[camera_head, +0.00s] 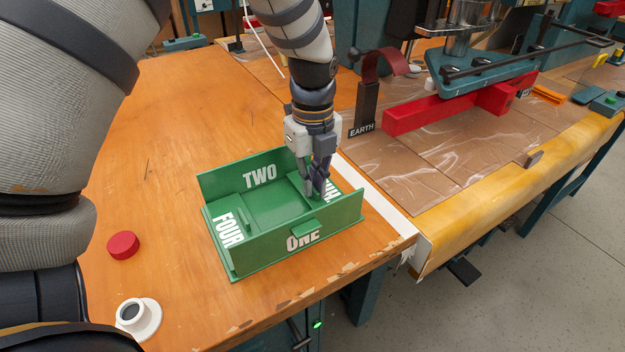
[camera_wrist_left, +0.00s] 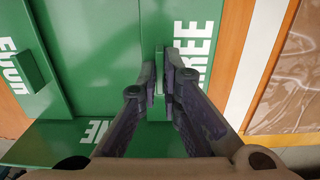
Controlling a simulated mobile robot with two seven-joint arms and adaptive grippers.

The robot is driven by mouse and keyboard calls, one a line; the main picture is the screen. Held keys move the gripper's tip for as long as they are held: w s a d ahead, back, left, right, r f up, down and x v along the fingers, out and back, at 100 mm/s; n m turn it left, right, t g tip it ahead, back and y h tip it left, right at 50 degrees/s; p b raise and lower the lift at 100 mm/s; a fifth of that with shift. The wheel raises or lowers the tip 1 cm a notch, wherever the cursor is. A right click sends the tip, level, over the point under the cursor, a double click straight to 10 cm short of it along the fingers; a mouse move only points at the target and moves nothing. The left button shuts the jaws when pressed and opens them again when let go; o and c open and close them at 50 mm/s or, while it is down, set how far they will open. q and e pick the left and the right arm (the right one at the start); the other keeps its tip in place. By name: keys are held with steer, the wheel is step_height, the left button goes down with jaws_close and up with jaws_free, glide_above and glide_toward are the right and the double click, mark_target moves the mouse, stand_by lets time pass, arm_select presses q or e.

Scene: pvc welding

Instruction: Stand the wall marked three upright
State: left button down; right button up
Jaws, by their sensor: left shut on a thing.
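The green wall marked three (camera_head: 333,190) appears to lie flat at the right side of the green box, its lettering partly hidden by my gripper. It also shows in the left wrist view (camera_wrist_left: 194,60), face up. My left gripper (camera_head: 316,190) points down over it. In the left wrist view its fingers (camera_wrist_left: 163,88) are closed on both sides of the small green handle (camera_wrist_left: 158,75) on this wall. Wall two (camera_head: 262,175) stands upright at the back and wall one (camera_head: 280,252) upright at the front. Wall four (camera_head: 228,230) lies flat at the left. My right gripper is out of view.
The box sits near the front right of the wooden table (camera_head: 160,120). A red disc (camera_head: 123,245) and a white round part (camera_head: 149,318) lie to its left. A dark post marked EARTH (camera_head: 364,110) and a red beam (camera_head: 425,115) stand beyond at the right.

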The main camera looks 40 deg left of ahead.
mark_target(314, 187)
arm_select(q)
steer(key=shift+w, duration=0.1)
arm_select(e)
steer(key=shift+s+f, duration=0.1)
arm_select(q)
steer(key=g, duration=0.1)
steer(key=w+g+y+b, duration=0.1)
steer(key=shift+d+r+g, duration=0.2)
steer(key=shift+r+g, duration=0.1)
steer(key=shift+g, duration=0.1)
steer(key=g+b, duration=0.1)
steer(key=w+g+y+b, duration=0.1)
steer(key=shift+d+r+b, duration=0.3)
steer(key=shift+r, duration=0.05)
steer(key=shift+w+d+r+g+y+b, duration=0.15)
steer(key=shift+w+r+g+y+b, duration=0.25)
steer(key=shift+g+b, duration=0.35)
steer(key=shift+r, duration=0.1)
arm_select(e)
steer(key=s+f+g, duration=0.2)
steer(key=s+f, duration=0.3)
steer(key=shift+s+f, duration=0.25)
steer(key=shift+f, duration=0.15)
arm_select(q)
steer(key=c, duration=1.8)
jaws_free()
steer(key=shift+o, duration=0.2)
steer(key=shift+r, duration=0.15)
